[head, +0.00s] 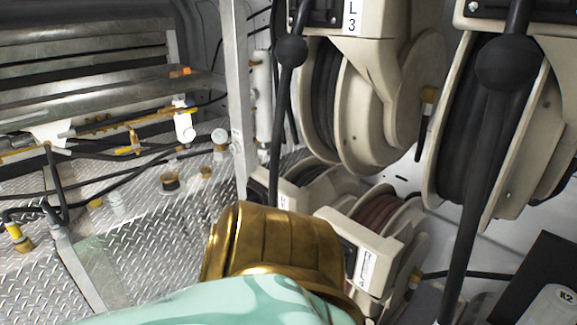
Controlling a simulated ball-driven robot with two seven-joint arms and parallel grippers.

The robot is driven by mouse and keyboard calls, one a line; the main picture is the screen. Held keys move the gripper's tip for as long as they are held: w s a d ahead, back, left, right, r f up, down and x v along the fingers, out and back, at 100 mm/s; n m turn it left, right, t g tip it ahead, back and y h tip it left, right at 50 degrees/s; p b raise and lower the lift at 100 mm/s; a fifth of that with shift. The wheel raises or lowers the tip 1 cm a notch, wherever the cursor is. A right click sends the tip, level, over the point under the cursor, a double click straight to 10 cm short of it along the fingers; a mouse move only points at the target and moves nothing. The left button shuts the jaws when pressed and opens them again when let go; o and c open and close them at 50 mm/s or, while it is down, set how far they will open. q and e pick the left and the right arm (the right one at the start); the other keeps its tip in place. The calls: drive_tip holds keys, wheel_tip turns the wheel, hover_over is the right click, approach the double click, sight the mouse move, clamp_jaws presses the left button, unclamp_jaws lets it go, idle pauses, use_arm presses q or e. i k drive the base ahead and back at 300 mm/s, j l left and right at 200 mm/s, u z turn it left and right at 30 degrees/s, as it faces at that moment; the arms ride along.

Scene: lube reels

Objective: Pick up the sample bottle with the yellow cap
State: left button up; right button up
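I cannot make out for certain a sample bottle with a yellow cap. A small yellow piece (96,204) shows on the tread-plate deck at the left, beside a small pale, clear-looking fitting or bottle (116,203). Another yellow piece (15,232) is at the far left edge, joined to a dark and brownish part. A white cylinder (183,122) stands farther back with orange near its top. These are too small to tell apart surely. Neither gripper shows. A large gold and teal shape fills the bottom middle and hides part of the deck.
Large cream hose reels (375,115) hang at the upper right, with dark hoses ending in black balls (505,62). Smaller reels (385,215) sit below. A metal post (237,90) stands mid-left. Pipes and hoses cross the tread-plate deck (150,245). A dark box (545,275) is lower right.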

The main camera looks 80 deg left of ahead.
sight(115, 200)
drive_tip(key=u, duration=4)
